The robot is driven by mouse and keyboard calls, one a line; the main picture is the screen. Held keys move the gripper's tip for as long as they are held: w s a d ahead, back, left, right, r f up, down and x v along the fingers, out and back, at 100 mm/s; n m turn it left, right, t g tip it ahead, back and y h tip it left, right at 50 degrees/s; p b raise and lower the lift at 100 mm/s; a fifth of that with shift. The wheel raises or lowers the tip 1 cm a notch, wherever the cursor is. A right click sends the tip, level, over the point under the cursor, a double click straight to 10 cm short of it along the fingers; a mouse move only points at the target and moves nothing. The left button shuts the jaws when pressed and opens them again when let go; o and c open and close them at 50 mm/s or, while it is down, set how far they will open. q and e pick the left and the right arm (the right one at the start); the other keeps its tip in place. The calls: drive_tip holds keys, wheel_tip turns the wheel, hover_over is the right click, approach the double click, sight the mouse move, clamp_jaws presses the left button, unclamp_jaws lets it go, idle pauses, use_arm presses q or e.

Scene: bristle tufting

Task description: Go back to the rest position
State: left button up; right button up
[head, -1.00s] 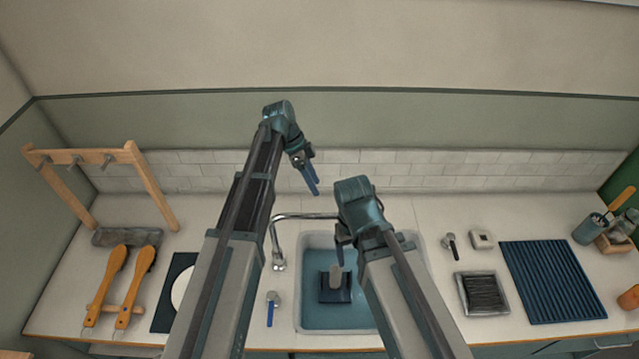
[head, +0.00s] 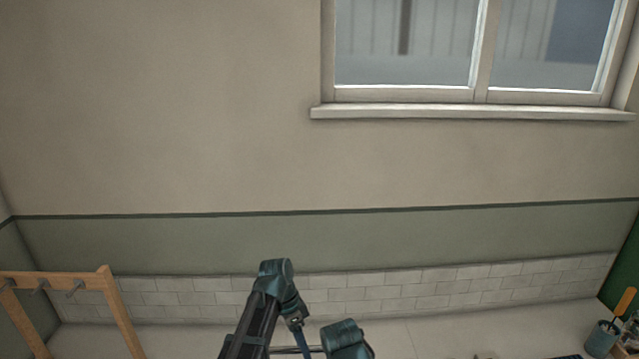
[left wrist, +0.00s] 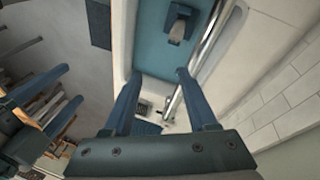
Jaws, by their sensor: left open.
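In the head view my left gripper (head: 301,345) hangs from its wrist at the bottom centre, its tips near the lower picture edge. In the left wrist view its two blue fingers (left wrist: 158,74) are spread apart with nothing between them, above the sink area. My right wrist (head: 347,340) shows at the bottom edge of the head view, its fingers hidden below. In the left wrist view my right gripper (left wrist: 72,84) shows at the left, its two blue fingers apart and empty.
The blue sink (left wrist: 150,45) holds a dark block with a pale piece (left wrist: 179,27); the metal tap (left wrist: 205,50) runs beside it. A wooden rack (head: 75,281) stands left, a blue cup (head: 601,339) right. A window (head: 405,45) is above; the wall is bare.

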use_arm(q)
drive_tip(key=s+a+f+n+t+y+b, duration=0.1)
drive_tip(key=s+f+n+y+b, duration=0.3)
drive_tip(key=s+f+n+b, duration=0.5)
drive_tip(key=s+f+b, duration=0.4)
drive_tip(key=s+f, duration=0.2)
drive_tip(key=f, duration=0.2)
drive_tip(key=shift+s+t, duration=0.2)
drive_tip(key=shift+t, duration=0.1)
